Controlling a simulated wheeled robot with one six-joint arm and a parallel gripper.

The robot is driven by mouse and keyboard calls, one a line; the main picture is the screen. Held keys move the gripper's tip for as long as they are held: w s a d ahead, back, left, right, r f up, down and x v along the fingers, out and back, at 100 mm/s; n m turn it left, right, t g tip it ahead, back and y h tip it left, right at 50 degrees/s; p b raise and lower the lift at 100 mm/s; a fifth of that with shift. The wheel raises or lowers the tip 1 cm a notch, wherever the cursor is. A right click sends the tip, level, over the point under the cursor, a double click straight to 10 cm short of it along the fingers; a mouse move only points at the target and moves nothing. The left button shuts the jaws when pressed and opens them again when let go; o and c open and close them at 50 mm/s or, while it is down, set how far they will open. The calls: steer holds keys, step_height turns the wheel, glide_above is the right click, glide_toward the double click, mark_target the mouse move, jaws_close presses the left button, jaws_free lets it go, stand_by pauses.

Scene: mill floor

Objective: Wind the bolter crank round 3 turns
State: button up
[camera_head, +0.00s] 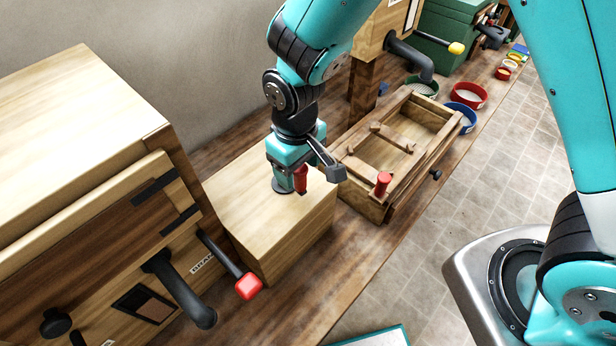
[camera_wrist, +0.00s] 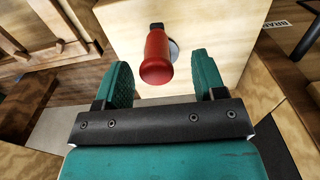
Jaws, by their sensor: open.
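A crank with an upright red handle (camera_head: 301,179) stands on top of a pale wooden box (camera_head: 287,233) in the middle of the bench. I take it for the bolter crank; no label on it is readable. My gripper (camera_head: 293,176) is above the box, pointing down at the handle and partly hiding it. In the wrist view, the red handle (camera_wrist: 156,58) shows between the two teal fingers of my gripper (camera_wrist: 160,72). The fingers are open, with a gap on each side of the handle. The crank's dark arm and grey hub are partly hidden behind the handle.
A wooden tray frame (camera_head: 358,205) with a red knob (camera_head: 382,184) stands right of the box. At left, a large wooden cabinet (camera_head: 80,190) has a red-tipped lever (camera_head: 248,286) and a black spout. Several coloured bowls (camera_head: 469,94) stand farther back.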

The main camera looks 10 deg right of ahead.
step_height(320, 180, up, 9)
steer(key=p, duration=0.7)
steer(key=shift+f, duration=0.1)
steer(key=shift+s+d+b, duration=0.1)
steer(key=shift+d+b, duration=0.1)
steer(key=shift+b, duration=0.55)
steer(key=s+d+r+y+b, duration=0.2)
steer(key=s+d+b, duration=0.1)
steer(key=s+b, duration=0.4)
steer(key=s+d+r+y+b, duration=0.2)
steer(key=s+d+b, duration=0.2)
steer(key=s+b, duration=0.2)
steer(key=shift+s+b, duration=0.4)
steer(key=shift+s, duration=0.35)
